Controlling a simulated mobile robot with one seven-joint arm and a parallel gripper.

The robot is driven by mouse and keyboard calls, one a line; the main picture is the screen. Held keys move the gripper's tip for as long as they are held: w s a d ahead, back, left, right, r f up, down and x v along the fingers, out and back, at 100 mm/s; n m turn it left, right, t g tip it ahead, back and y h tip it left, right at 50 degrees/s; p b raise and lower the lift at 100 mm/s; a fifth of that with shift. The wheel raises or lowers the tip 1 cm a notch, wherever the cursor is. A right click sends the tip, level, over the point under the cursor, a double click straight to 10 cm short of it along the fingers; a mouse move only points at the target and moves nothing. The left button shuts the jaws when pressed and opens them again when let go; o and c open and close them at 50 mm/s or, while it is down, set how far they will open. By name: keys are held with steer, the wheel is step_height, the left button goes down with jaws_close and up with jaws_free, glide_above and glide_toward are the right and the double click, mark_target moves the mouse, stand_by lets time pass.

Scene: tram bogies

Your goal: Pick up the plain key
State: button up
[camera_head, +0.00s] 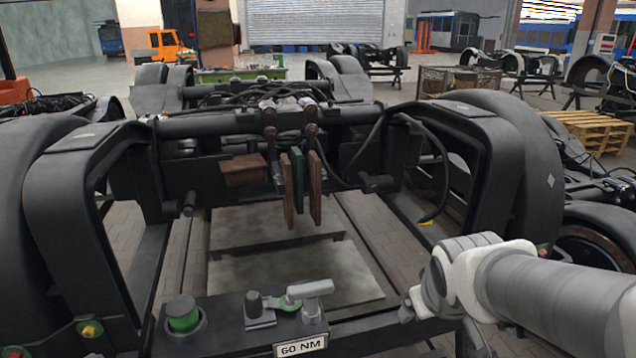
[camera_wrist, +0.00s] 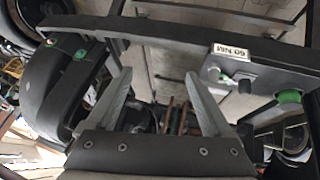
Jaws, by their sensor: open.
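A light grey handle (camera_head: 310,288) with a green ring (camera_head: 291,304) lies on the dark front bar, just above the "60 NM" label. A short dark upright piece (camera_head: 255,304) stands left of it. I cannot tell which of these is the plain key. My gripper (camera_wrist: 158,73) is open and empty in the wrist view, its two grey fingers spread. The upside-down label (camera_wrist: 230,50) and a dark piece (camera_wrist: 245,86) show beyond the right finger. In the head view my arm comes in from the right; its fingers are not clearly visible.
Pale floor plates (camera_head: 300,275) lie below. Wooden pallets (camera_head: 595,130) stand at the right.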

steer(key=w+a+f+n+t+y+p, duration=0.1)
steer(key=w+f+n+y+p, duration=0.2)
steer(key=w+f, duration=0.7)
steer(key=a+f+n+t+y+b, duration=0.1)
steer(key=a+f+t+y+b, duration=0.1)
steer(key=a+f+t+y, duration=0.2)
steer(key=a+f+y, duration=0.1)
steer(key=a+f, duration=0.2)
steer(key=a, duration=0.3)
steer(key=shift+w+f+y, duration=0.15)
steer(key=shift+w+y, duration=0.2)
steer(key=shift+y, duration=0.05)
steer(key=shift+w+a+b, duration=0.1)
steer(key=shift+b, duration=0.5)
steer(key=b, duration=0.4)
steer(key=shift+w+a+f, duration=0.2)
steer(key=shift+a+f, duration=0.15)
